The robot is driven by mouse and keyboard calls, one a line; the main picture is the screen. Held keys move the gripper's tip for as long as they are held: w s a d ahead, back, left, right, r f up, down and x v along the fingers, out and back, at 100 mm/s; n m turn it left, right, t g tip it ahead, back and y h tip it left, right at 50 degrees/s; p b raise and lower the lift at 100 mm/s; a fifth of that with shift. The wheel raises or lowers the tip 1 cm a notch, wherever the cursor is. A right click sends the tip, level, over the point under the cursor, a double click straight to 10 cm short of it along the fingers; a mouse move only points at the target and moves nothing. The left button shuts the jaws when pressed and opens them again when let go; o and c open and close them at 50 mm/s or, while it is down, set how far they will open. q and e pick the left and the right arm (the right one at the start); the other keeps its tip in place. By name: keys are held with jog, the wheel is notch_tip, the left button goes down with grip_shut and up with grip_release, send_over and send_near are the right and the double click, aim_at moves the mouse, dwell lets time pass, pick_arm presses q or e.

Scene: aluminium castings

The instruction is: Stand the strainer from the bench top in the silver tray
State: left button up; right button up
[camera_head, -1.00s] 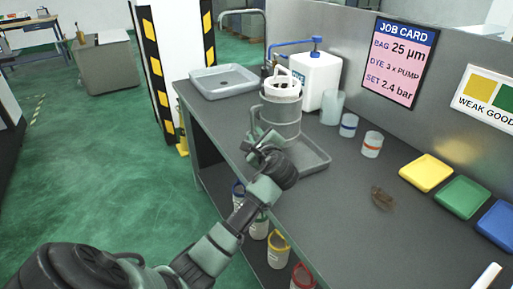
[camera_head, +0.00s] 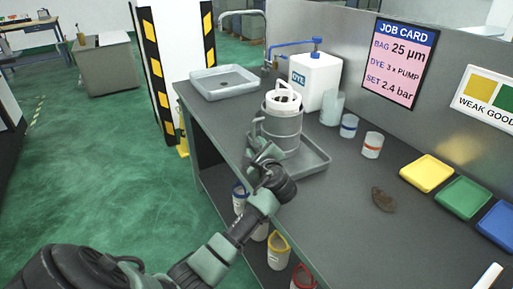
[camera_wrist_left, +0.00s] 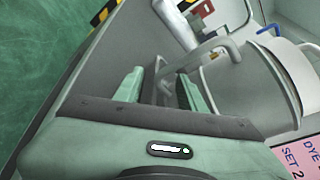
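The strainer (camera_head: 284,127) is a grey cylinder with a side handle and a white top with a bail. In the head view it stands upright in the silver tray (camera_head: 312,167), whose near and right rim shows. My left gripper (camera_head: 262,155) is low on the near left side of the strainer, close to its handle. In the left wrist view the two green fingers (camera_wrist_left: 160,85) are apart. My right gripper is not in view.
A grey basin (camera_head: 225,82) and a white dye container (camera_head: 315,80) stand behind the strainer. Cups (camera_head: 348,125) are to its right. A brown object (camera_head: 383,200) and coloured trays (camera_head: 427,172) lie further right.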

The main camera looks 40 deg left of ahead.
pick_arm(q)
jog(key=shift+r, duration=0.1)
jog(key=v, duration=1.2)
jog(key=shift+r, duration=0.1)
